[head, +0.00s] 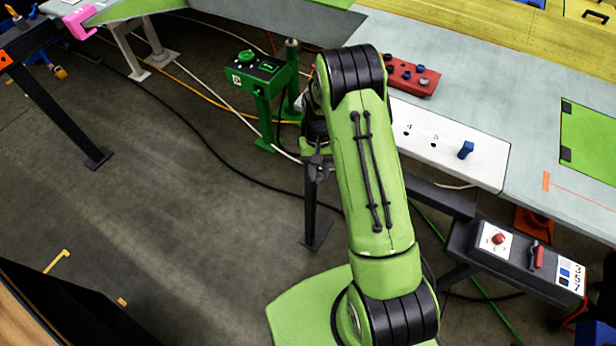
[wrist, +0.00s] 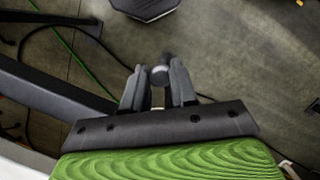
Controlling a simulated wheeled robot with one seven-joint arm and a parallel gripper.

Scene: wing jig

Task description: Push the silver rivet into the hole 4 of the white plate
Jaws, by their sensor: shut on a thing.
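My gripper (head: 316,168) is left of the white plate (head: 478,173) in the head view, out over the floor beyond the plate's edge. In the wrist view my gripper (wrist: 158,88) is shut on the silver rivet (wrist: 160,73), whose grey rounded end shows between the fingertips. The rivet is too small to make out in the head view. Hole 4 (head: 406,133) is a small dark empty spot below its printed number. Another open hole (head: 432,145) is to its right. A blue rivet (head: 466,150) stands upright in the plate further right. My arm covers the plate's left end.
A red block (head: 412,76) with several rivets sits on the grey bench behind the plate. A green post with a control box (head: 257,75) stands left of my arm. A dark control box (head: 515,262) with a red button is in front of the bench. Cables cross the floor.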

